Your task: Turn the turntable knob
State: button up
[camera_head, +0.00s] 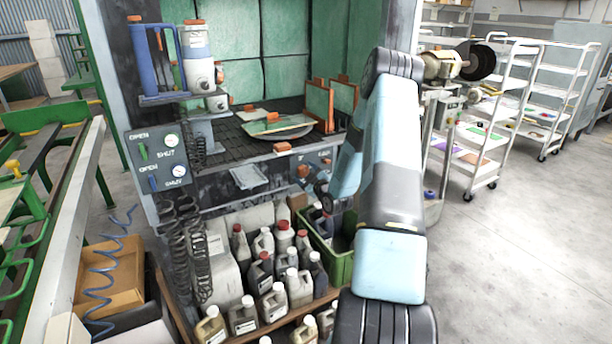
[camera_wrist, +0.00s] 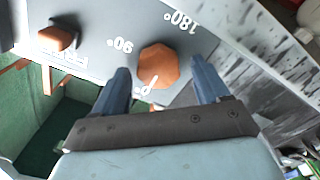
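The orange many-sided knob (camera_wrist: 158,62) sits on a grey panel printed with 90° and 180° marks in the wrist view. My gripper (camera_wrist: 161,70) is open, with one blue finger on each side of the knob and visible gaps between. Whether the fingertips reach past the knob's face cannot be told. In the head view an orange knob (camera_head: 303,171) shows on the booth's front panel, just left of my gripper (camera_head: 322,188), which is partly hidden by my arm. The round grey turntable (camera_head: 297,133) lies in the booth with a flat orange-edged piece on it.
A second orange control (camera_wrist: 57,38) is on the same panel. Below the panel stand several bottles (camera_head: 272,300) and a green crate (camera_head: 340,268). A valve panel (camera_head: 158,160) and coiled hoses (camera_head: 190,250) are at the left. Trolleys (camera_head: 490,130) stand right.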

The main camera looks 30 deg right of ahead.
jog(key=c, duration=1)
